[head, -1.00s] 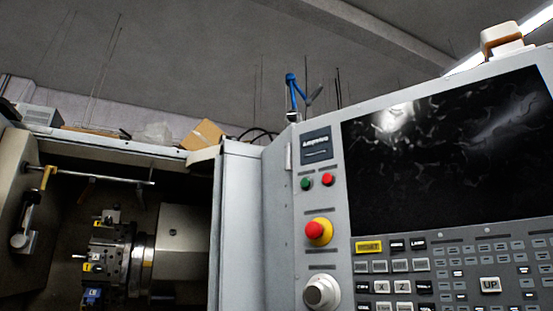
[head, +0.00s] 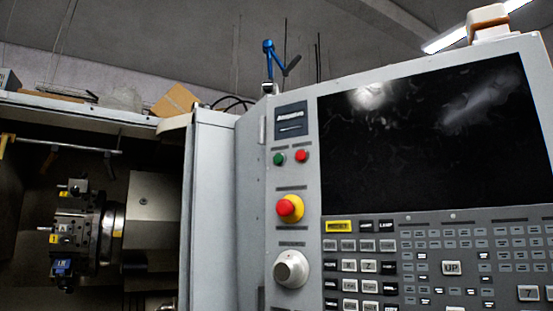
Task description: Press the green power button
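The green power button (head: 279,159) is a small round button on the upper left part of the grey control panel, below a dark label plate (head: 291,120). A red button (head: 302,156) sits just to its right. Nothing covers the green button. Neither of my grippers shows in the head view.
Below are a red emergency stop on a yellow base (head: 289,208) and a round knob (head: 291,269). A dark screen (head: 425,140) and a keypad (head: 440,262) fill the panel's right side. At left, the open machine bay shows a tool turret (head: 78,232).

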